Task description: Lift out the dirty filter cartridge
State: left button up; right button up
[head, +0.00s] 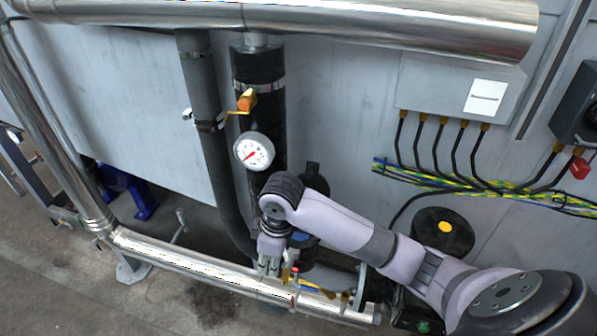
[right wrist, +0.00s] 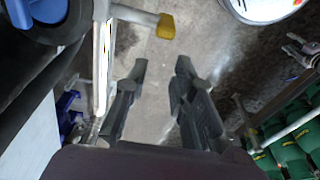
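My right gripper (head: 270,266) is at the lower middle of the head view, pointing down in front of the pipework. In the right wrist view its two fingers (right wrist: 162,65) are apart, with only grey floor showing between them. No cartridge is clearly visible in either view. A dark housing with a blue part (head: 302,238) stands just behind my wrist, partly hidden by it. A dark body with a blue part (right wrist: 42,15) also shows at the upper left of the right wrist view. My left gripper is not in view.
A silver pipe (head: 190,262) runs low across the front. A pressure gauge (head: 254,151) and an orange-handled valve (head: 246,101) are above. Several green objects (right wrist: 290,155) are at right in the wrist view.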

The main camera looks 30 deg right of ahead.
jog(key=w+d+r+h, duration=0.1)
jog(key=w+d+r, duration=0.4)
jog(key=d+r, duration=0.15)
notch_tip(320, 180, up, 9)
jog(key=g, duration=0.1)
send_over(301, 241)
jog(key=w+d, duration=0.2)
jog(key=w, duration=0.1)
jog(key=shift+m, duration=0.4)
notch_tip(301, 241, down, 18)
jog(key=p, duration=0.3)
jog(key=shift+s+a+r, duration=0.15)
grip_shut()
